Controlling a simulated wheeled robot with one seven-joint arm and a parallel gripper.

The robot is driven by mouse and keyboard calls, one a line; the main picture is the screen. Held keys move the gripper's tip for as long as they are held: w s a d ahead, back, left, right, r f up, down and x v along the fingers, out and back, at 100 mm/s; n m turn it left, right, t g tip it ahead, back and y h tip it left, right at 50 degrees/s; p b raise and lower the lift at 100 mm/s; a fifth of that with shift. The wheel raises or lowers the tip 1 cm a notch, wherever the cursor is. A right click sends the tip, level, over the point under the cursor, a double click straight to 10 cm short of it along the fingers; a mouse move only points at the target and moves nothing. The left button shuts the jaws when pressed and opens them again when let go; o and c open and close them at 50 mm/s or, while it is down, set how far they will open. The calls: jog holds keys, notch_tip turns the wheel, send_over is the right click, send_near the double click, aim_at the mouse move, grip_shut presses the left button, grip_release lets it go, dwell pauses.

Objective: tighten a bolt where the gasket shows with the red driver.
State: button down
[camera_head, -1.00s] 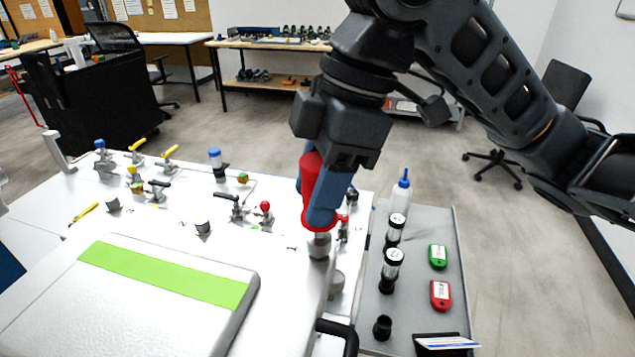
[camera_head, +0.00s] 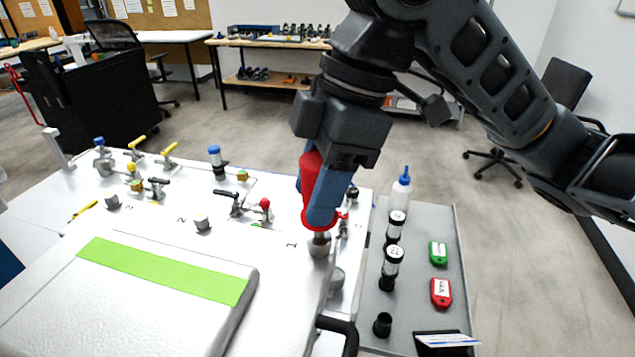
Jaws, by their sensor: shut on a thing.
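My gripper (camera_head: 321,198) is shut on the red driver (camera_head: 309,182) and holds it roughly upright, tip down. The driver's lower end meets or hangs just above a grey rounded fitting (camera_head: 320,246) near the right edge of the white analyser panel (camera_head: 165,222). The gripper fingers and the driver's flange hide its tip, so I cannot tell whether it touches a bolt. No bolt head or gasket can be made out clearly.
Valves with yellow, black and red handles (camera_head: 265,205) stand on the panel. A white lid with a green stripe (camera_head: 160,270) lies in front. At right, a grey tray (camera_head: 425,225) holds a bottle (camera_head: 400,188), dark-capped vials (camera_head: 393,262), and green and red tags (camera_head: 440,292).

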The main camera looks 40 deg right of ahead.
jog(key=shift+r+m+t+p, duration=0.15)
jog(key=shift+m+p, duration=0.15)
jog(key=shift+m, duration=0.3)
jog(key=shift+m+t+p, duration=0.15)
jog(key=shift+m+p, duration=0.15)
jog(key=shift+m, duration=0.3)
jog(key=m+h+p, duration=0.1)
jog(key=m+p, duration=0.1)
jog(key=m, duration=0.2)
jog(key=shift+t, duration=0.4)
jog(key=m+h+p, duration=0.1)
jog(key=m+p, duration=0.1)
jog(key=m, duration=0.1)
jog(key=m+h+p, duration=0.1)
jog(key=m+p, duration=0.1)
jog(key=shift+d+m+t, duration=0.1)
jog(key=shift+m+t, duration=0.2)
jog(key=shift+m, duration=0.9)
jog(key=m+h, duration=0.1)
jog(key=m, duration=0.3)
jog(key=shift+d+m+h, duration=0.1)
jog(key=shift+m+h, duration=0.2)
jog(key=shift+h, duration=0.1)
jog(key=c, duration=0.7)
grip_release()
jog(key=shift+f, duration=0.2)
